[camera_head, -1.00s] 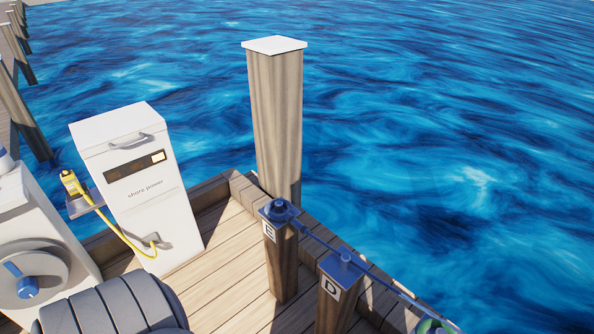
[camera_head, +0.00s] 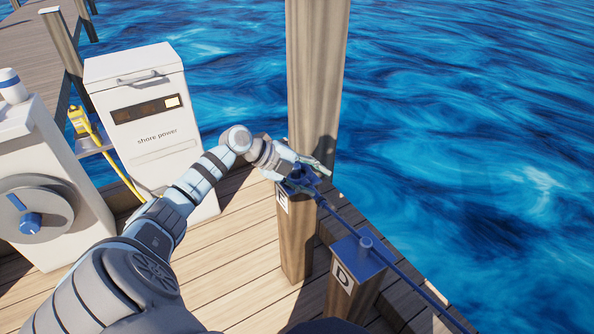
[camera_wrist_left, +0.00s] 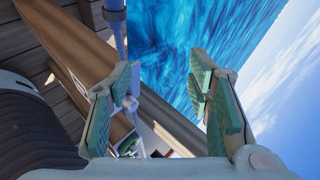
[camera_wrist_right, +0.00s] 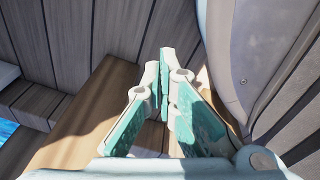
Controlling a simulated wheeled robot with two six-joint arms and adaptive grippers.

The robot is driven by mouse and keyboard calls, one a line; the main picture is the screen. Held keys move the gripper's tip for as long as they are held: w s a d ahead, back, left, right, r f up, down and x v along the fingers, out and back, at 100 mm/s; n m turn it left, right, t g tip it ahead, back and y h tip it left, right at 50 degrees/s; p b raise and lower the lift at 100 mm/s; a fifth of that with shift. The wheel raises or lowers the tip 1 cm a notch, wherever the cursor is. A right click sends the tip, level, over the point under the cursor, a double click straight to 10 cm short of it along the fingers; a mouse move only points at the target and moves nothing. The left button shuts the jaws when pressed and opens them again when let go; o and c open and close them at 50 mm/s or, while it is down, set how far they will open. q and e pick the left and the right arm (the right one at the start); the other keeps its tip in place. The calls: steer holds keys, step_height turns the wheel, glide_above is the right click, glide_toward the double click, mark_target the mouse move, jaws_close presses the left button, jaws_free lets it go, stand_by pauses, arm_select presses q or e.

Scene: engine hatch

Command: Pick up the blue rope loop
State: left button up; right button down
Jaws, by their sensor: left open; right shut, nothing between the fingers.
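The blue rope loop (camera_head: 298,184) sits around the top of the post marked E (camera_head: 296,235). Its rope (camera_head: 385,253) runs right and down past the post marked D (camera_head: 357,262). My left gripper (camera_head: 322,168) is open at the top of post E, just above and beside the loop, and partly covers it. I cannot tell whether they touch. In the left wrist view, blue rope (camera_wrist_left: 119,30) passes behind one finger of the open gripper (camera_wrist_left: 160,90). My right gripper (camera_wrist_right: 164,70) is shut and empty, seen only in its wrist view.
A tall wooden piling (camera_head: 317,70) stands right behind post E. A white shore power box (camera_head: 140,105) with a yellow cable (camera_head: 105,150) stands to the left. Deck planks (camera_head: 235,275) lie below, with open water beyond the edge.

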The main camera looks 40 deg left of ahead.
mark_target(307, 186)
arm_select(q)
steer(key=s+a+r+g+y+b, duration=0.15)
steer(key=a+y, duration=0.25)
steer(key=a, duration=0.4)
steer(key=shift+y, duration=0.3)
steer(key=b+x, duration=0.1)
steer(key=x, duration=0.2)
steer(key=b+x, duration=0.2)
steer(key=x, duration=0.2)
steer(key=s+b+x, duration=0.1)
steer(key=b+x, duration=0.1)
steer(key=x, duration=0.2)
steer(key=shift+f, duration=0.35)
steer(key=shift+b+x, duration=0.55)
steer(key=shift+x, duration=0.4)
steer(key=shift+w, duration=0.2)
steer(key=shift+s+r, duration=0.1)
steer(key=shift+r, duration=0.05)
arm_select(e)
steer(key=w+a+f+t, duration=0.1)
steer(key=w+a+f, duration=0.2)
steer(key=w, duration=0.7)
steer(key=shift+w+m+t+y, duration=0.3)
steer(key=shift+w+m+t, duration=0.05)
steer(key=shift+m+t, duration=0.05)
arm_select(q)
jaws_close()
arm_select(e)
steer(key=shift+a, duration=0.1)
